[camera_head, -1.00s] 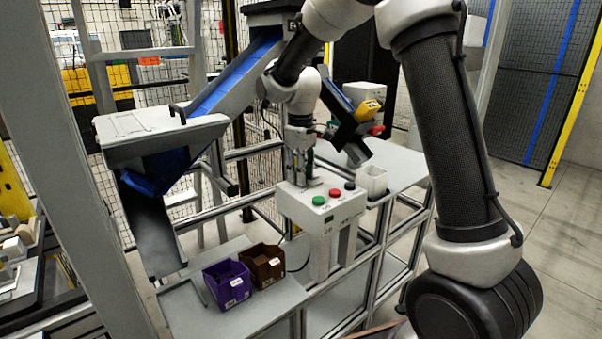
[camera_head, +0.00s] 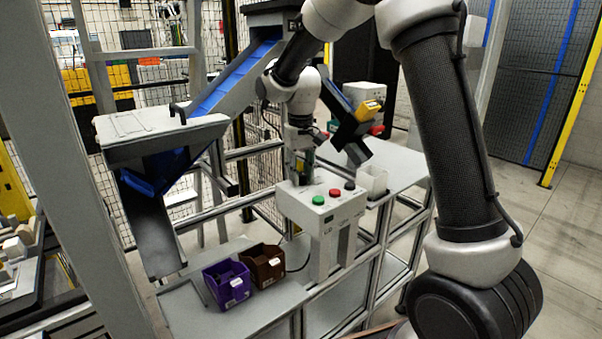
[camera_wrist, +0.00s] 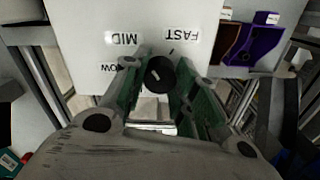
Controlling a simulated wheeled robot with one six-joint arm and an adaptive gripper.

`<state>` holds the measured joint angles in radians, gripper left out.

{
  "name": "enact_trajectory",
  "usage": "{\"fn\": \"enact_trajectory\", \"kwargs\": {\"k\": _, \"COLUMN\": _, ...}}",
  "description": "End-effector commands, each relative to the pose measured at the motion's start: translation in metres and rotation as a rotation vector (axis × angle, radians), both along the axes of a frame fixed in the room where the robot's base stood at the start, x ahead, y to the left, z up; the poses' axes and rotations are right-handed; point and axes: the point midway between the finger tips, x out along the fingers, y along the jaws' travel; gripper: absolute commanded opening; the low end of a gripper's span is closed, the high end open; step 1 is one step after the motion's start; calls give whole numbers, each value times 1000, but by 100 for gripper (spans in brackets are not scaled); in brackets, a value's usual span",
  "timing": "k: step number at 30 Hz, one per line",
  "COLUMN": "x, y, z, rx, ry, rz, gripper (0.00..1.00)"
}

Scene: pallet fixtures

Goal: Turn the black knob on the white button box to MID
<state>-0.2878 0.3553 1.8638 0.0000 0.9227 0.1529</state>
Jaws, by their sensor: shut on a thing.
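The white button box (camera_head: 318,208) stands on a post in front of the table, with a green, a red and a black button on its top. My gripper (camera_head: 303,176) points down over the left part of that top and hides the black knob there. In the wrist view the black knob (camera_wrist: 160,74) sits between the green-padded fingers of my gripper (camera_wrist: 160,80), which is shut on it. The knob bears a short white mark. The labels MID, FAST and a partly covered one ending in "OW" show on the box face (camera_wrist: 88,25).
A purple bin (camera_head: 227,284) and a brown bin (camera_head: 263,264) stand on the low shelf (camera_head: 215,315) left of the box. A white container (camera_head: 373,181) is at the box's right. A blue-lined chute (camera_head: 230,85) rises behind on the left.

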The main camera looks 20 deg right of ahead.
Motion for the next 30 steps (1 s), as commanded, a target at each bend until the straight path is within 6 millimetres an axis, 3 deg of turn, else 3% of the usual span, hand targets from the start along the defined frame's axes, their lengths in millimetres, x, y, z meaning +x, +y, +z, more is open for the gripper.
{"fn": "enact_trajectory", "kwargs": {"k": 11, "x": 0, "y": 0, "z": 0, "rx": 0, "ry": -1, "rz": -5, "gripper": 5}}
{"fn": "enact_trajectory", "kwargs": {"k": 12, "x": 0, "y": 0, "z": 0, "rx": 0, "ry": -1, "rz": -5, "gripper": 30}}
{"fn": "enact_trajectory", "kwargs": {"k": 16, "x": 0, "y": 0, "z": 0, "rx": 0, "ry": -1, "rz": -4, "gripper": 51}}
{"fn": "enact_trajectory", "kwargs": {"k": 25, "x": 0, "y": 0, "z": 1, "rx": 0, "ry": -1, "rz": -4, "gripper": 51}}
{"fn": "enact_trajectory", "kwargs": {"k": 30, "x": 1, "y": 0, "z": 18, "rx": 0, "ry": -3, "rz": -4, "gripper": 51}}
